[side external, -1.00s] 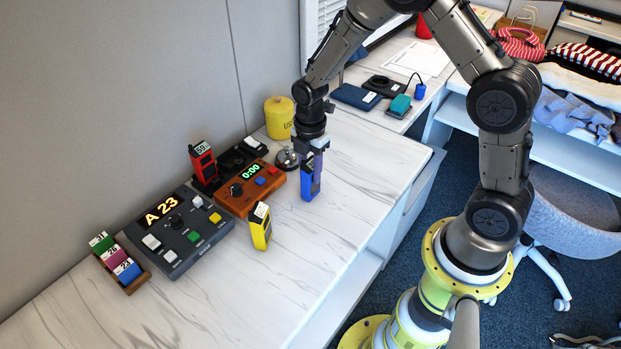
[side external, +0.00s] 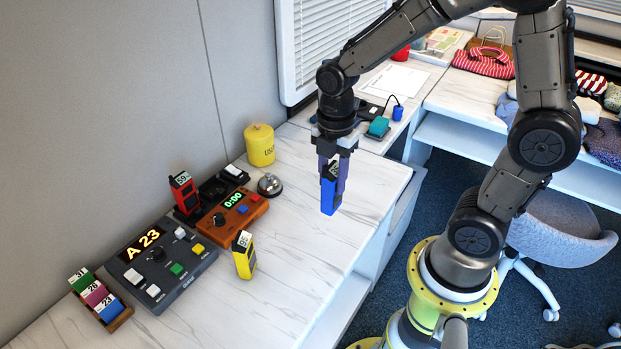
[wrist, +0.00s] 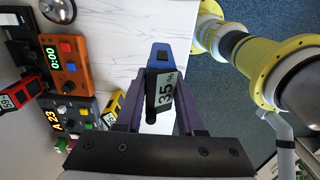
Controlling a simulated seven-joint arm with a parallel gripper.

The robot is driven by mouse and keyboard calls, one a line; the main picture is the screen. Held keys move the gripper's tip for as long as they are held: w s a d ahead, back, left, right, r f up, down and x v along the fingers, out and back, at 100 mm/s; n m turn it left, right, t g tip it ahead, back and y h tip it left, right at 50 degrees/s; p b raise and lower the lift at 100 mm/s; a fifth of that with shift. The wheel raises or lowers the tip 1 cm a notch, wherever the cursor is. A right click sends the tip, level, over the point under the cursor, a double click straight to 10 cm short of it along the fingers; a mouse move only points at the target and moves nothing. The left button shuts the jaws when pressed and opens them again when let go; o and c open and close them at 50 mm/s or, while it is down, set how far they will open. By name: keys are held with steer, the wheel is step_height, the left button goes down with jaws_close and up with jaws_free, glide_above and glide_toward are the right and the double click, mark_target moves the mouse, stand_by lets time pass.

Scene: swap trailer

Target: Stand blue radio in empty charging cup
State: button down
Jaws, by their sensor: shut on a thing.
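The blue radio (side external: 328,196), with a white label reading 35 % in the wrist view (wrist: 158,58), is upright between the fingers of my gripper (side external: 334,178). The gripper is shut on it over the right part of the counter; whether its base clears the surface is hard to tell. A black charger (side external: 212,189) stands by the wall, left of my gripper. A red radio (side external: 184,194) stands upright at its near end. A dark, empty-looking cup shows beside the red radio, its opening unclear. The charger also shows at the wrist view's left edge (wrist: 17,52).
An orange timer (side external: 234,211), a yellow radio (side external: 244,257) and a grey console (side external: 160,262) stand in front of or near the charger. A bell (side external: 270,185) and a yellow can (side external: 260,145) stand behind. The counter (side external: 298,238) is clear around the blue radio.

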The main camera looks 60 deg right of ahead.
steer(key=w+r, duration=0.7)
steer(key=r, duration=0.2)
steer(key=w+r, duration=0.3)
steer(key=w, duration=1.2)
steer(key=w+a+f, duration=0.3)
steer(key=w+f, duration=0.2)
steer(key=w, duration=0.5)
step_height(320, 180, down, 16)
steer(key=w+a, duration=0.1)
steer(key=w, duration=0.1)
steer(key=shift+w+r, duration=0.2)
steer(key=shift+w, duration=0.15)
steer(key=shift+a+f, duration=0.15)
steer(key=shift+f, duration=0.45)
stand_by(0.3)
steer(key=c, duration=0.8)
jaws_free()
steer(key=shift+f, duration=0.1)
